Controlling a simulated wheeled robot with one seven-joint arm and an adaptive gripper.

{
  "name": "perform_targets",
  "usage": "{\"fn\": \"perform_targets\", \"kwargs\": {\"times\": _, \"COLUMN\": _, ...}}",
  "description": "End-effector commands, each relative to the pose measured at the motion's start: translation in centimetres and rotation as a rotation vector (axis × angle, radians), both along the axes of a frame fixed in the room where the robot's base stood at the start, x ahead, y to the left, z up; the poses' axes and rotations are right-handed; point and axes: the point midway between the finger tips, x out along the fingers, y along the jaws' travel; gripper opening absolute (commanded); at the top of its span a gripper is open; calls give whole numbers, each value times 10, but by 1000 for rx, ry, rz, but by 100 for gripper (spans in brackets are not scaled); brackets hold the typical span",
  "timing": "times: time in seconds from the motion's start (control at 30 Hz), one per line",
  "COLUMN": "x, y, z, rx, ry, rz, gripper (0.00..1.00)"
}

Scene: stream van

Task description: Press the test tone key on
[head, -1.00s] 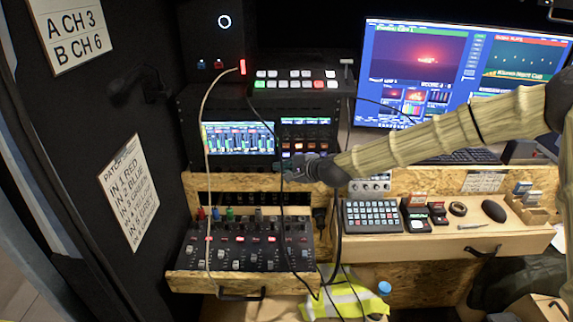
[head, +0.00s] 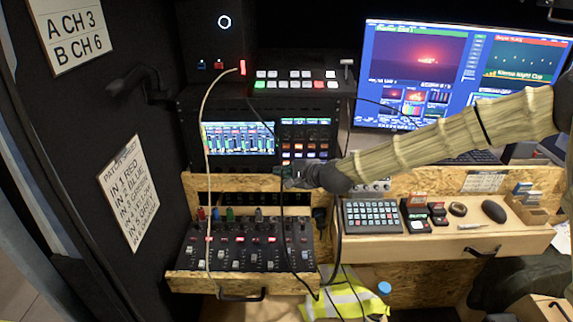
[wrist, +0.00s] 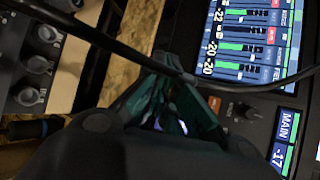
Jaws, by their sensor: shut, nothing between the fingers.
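A rack unit with a meter screen (head: 239,138) stands at the back, with a panel of small lit keys (head: 305,146) just right of the screen. Several keys glow orange; their labels are too small to read, so I cannot tell which is the test tone key. My gripper (head: 285,172) is in front of the lower part of this panel and hides some of it. In the wrist view my gripper's greenish fingers (wrist: 172,103) are together and empty, beside the meter screen (wrist: 243,40) and a dark knob (wrist: 245,110). A small bright light shows between or behind the fingers.
A fader mixer (head: 245,243) sits on a wooden drawer below. A video switcher (head: 297,78) stands above the rack. Cables (head: 207,150) hang in front of the rack, and a dark cable (wrist: 190,75) crosses the wrist view close by. A keypad (head: 371,216) lies on the right shelf.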

Motion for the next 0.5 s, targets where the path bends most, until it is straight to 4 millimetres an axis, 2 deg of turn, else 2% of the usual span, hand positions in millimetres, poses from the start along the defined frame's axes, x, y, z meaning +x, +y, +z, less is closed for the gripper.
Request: {"fn": "perform_targets", "kwargs": {"times": 0.5, "x": -40, "y": 0, "z": 1, "rx": 0, "ry": -1, "rz": 1, "gripper": 0}}
